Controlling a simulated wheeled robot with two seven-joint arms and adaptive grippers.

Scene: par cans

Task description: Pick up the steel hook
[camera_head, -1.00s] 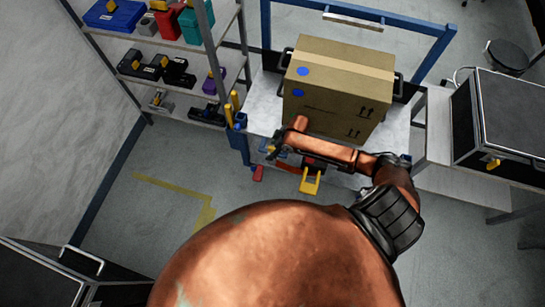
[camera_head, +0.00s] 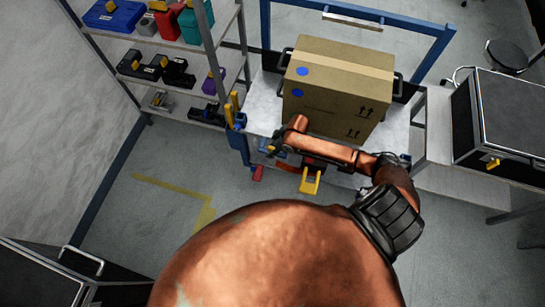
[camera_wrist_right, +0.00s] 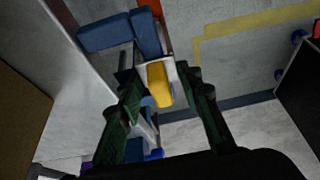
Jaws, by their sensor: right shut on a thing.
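In the right wrist view, a small grey piece with a yellow block (camera_wrist_right: 159,85) on it sits between my fingers; I take it to be the steel hook, though its hook shape is not clear. My right gripper (camera_wrist_right: 155,72) is shut on it, with one dark green finger on each side. In the head view, my right gripper (camera_head: 272,148) is at the front left edge of the cart (camera_head: 264,95), below the cardboard box. The hook is too small and covered there to make out. My left gripper is not in view.
A big cardboard box (camera_head: 336,90) stands on the cart. A yellow bracket-like thing (camera_head: 310,182) shows just below my right forearm. A shelf (camera_head: 190,70) with several tools and cases stands left. A black case (camera_head: 500,125) rests on the right table.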

